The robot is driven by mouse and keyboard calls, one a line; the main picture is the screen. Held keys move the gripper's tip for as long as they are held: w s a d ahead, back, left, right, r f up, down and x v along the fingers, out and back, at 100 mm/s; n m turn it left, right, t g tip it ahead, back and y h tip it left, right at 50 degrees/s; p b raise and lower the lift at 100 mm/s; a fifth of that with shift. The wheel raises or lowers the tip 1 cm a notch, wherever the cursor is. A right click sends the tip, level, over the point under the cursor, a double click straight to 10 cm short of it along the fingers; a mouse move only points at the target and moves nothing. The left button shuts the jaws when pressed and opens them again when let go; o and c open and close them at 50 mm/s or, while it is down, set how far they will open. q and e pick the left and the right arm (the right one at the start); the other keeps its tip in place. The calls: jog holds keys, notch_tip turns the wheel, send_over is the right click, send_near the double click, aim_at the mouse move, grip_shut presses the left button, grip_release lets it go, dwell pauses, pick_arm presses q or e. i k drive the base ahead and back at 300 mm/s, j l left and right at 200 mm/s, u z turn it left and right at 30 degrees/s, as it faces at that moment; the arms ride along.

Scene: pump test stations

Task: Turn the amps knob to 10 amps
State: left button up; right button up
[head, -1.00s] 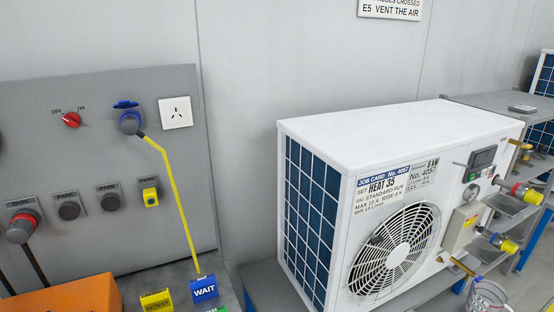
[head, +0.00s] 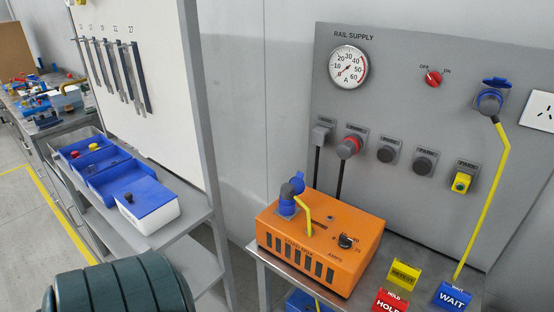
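The amps knob (head: 345,241) is a small black dial on the sloping face of an orange box (head: 310,276). The scale numbers and the pointer setting are too small to read surely. A blue plug (head: 287,205) with a yellow lead is on the box's left part. The rail supply gauge (head: 348,66) on the grey panel has its needle toward the low end. Neither of my grippers shows in the head view.
The orange box sits on a metal bench with yellow, red HOLD and blue WAIT (head: 453,296) blocks at its right. The red OFF/ON switch (head: 433,78) is above. A shelf with blue bins (head: 108,172) is left. A dark green ribbed shape (head: 120,295) fills the bottom left.

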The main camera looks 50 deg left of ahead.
aim_at(345, 241)
jog(key=u, duration=1.25)
